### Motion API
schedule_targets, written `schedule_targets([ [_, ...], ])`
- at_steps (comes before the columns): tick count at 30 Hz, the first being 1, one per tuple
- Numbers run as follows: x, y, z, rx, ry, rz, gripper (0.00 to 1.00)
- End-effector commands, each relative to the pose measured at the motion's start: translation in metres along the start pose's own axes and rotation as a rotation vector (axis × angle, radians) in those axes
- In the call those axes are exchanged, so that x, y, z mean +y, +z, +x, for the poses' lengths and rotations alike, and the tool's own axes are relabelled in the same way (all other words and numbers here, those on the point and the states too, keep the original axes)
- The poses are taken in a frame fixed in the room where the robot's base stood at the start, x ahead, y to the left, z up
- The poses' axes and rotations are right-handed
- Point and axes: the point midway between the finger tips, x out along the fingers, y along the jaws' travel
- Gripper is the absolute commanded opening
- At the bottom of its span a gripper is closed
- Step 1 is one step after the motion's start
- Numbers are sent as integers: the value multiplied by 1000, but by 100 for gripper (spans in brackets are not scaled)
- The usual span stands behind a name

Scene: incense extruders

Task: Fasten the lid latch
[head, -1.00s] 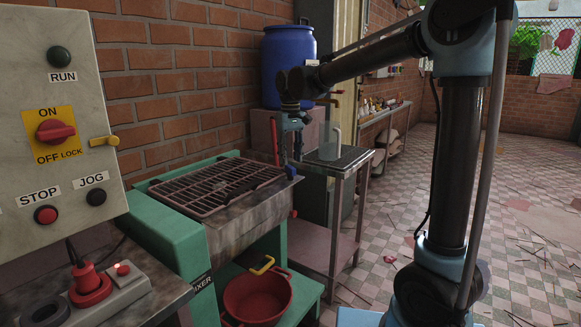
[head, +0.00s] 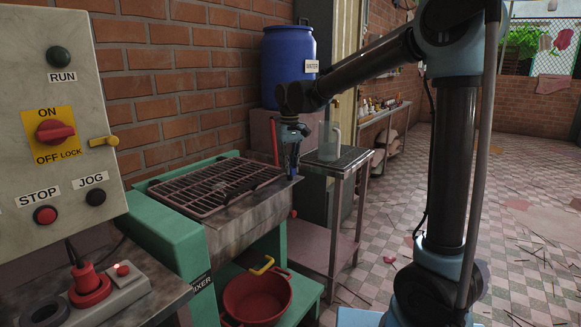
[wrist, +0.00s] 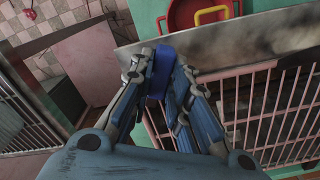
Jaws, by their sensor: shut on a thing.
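The pink grille lid (head: 212,184) lies flat over the mixer trough (head: 245,218), with a dark bar along its near right part. My gripper (head: 292,170) points down at the trough's far right corner. In the wrist view my gripper (wrist: 162,88) has its two fingers closed around a blue piece (wrist: 163,62), which looks like the latch handle at the trough's metal rim (wrist: 255,38). The grille lid also shows in the wrist view (wrist: 268,115), right of the fingers. The fingers hide the latch's lower part, and I cannot tell whether it is engaged.
A control panel (head: 50,120) stands at the left. A red pot (head: 257,297) with a yellow handle sits below the trough. A side table (head: 335,165) with a clear jug stands just beyond the gripper, before a blue barrel (head: 289,65). Tiled floor is open at the right.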

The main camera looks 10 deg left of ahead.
Motion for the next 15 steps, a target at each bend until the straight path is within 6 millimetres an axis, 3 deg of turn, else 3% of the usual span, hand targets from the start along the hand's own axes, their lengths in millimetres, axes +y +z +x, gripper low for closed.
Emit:
schedule_targets([
  [8,2,0,-1,3,2,-50,0],
  [15,3,0,-1,2,3,-192,0],
])
